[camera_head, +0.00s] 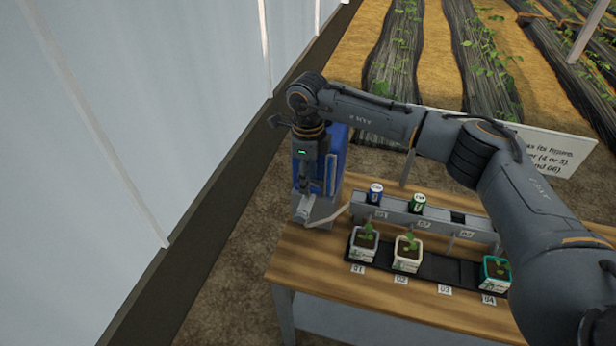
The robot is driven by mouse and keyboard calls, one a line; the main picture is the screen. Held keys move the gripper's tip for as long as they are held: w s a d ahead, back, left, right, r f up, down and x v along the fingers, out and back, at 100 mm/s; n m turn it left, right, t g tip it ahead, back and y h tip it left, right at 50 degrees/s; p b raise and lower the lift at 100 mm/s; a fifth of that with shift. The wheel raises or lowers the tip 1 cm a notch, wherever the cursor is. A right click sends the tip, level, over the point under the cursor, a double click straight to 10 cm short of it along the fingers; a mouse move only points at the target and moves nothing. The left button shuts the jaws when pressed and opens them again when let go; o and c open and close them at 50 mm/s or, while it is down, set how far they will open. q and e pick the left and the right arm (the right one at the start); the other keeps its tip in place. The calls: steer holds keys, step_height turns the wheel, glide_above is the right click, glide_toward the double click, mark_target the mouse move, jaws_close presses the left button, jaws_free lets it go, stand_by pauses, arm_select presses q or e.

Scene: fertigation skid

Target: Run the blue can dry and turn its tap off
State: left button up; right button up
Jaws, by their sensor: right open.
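A tall blue container (331,165) stands at the left end of the wooden table, partly hidden behind my right gripper. No tap can be made out clearly on either blue thing. My left gripper is not in view.
A green can (418,203) stands on the grey rail (437,220). In front, potted seedlings (407,253) stand on a black tray (434,268) with number labels. A pale hose (330,217) runs near the table's left end. A white sign (540,150) stands behind.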

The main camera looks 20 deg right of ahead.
steer(key=shift+f+b, duration=1.9)
steer(key=shift+f, duration=0.35)
jaws_close()
jaws_free()
steer(key=shift+f, duration=0.1)
